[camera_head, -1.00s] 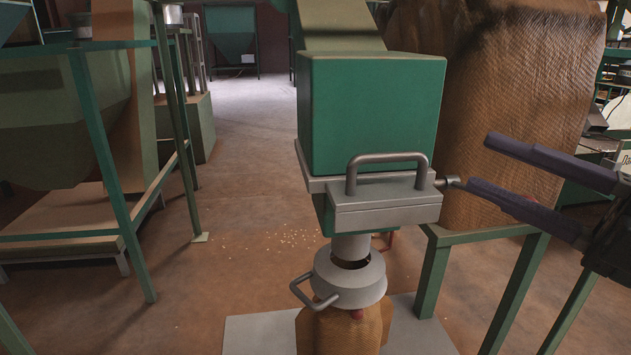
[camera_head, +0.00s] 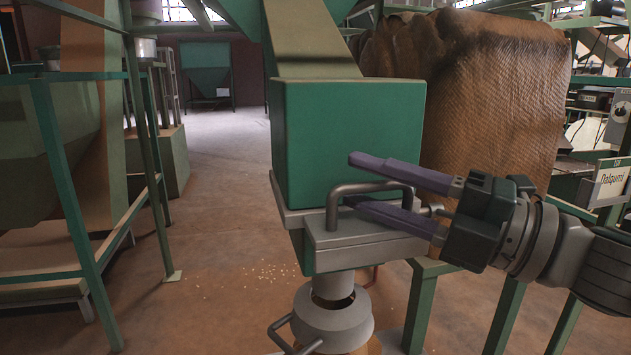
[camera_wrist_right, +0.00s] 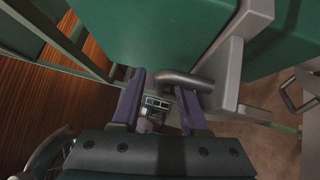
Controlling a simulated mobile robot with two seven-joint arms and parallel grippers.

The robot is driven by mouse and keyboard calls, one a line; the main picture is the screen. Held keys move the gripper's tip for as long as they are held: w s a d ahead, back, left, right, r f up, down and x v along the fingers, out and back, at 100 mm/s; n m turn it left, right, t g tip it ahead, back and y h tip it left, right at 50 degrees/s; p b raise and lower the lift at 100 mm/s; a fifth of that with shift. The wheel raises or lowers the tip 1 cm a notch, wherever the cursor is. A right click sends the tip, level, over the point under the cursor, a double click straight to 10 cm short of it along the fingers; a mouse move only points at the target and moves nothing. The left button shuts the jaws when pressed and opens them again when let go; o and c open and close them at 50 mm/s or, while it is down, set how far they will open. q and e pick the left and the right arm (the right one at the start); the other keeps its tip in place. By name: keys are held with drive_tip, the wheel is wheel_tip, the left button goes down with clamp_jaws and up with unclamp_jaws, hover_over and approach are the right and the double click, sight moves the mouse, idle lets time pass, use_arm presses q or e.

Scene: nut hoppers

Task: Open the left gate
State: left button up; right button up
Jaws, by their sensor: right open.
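The gate (camera_head: 365,245) is a grey metal slide box under a green hopper box (camera_head: 350,140). It has a bent bar handle (camera_head: 340,192) on its front, which also shows in the wrist view (camera_wrist_right: 190,80). My right gripper (camera_head: 352,179) reaches in from the right, its purple fingers open at the handle. One finger is above the bar and the other is lower, near the handle's opening. In the wrist view the bar reaches between the fingers (camera_wrist_right: 160,82); contact cannot be told. My left gripper is not in view.
A grey spout collar (camera_head: 332,322) with its own handle hangs below the gate. A large brown woven sack (camera_head: 490,95) stands behind on a green frame (camera_head: 422,305). Another hopper frame (camera_head: 75,210) stands at left. The floor between is open, with scattered nuts.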

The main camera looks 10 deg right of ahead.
clamp_jaws()
idle(0.3)
idle(1.1)
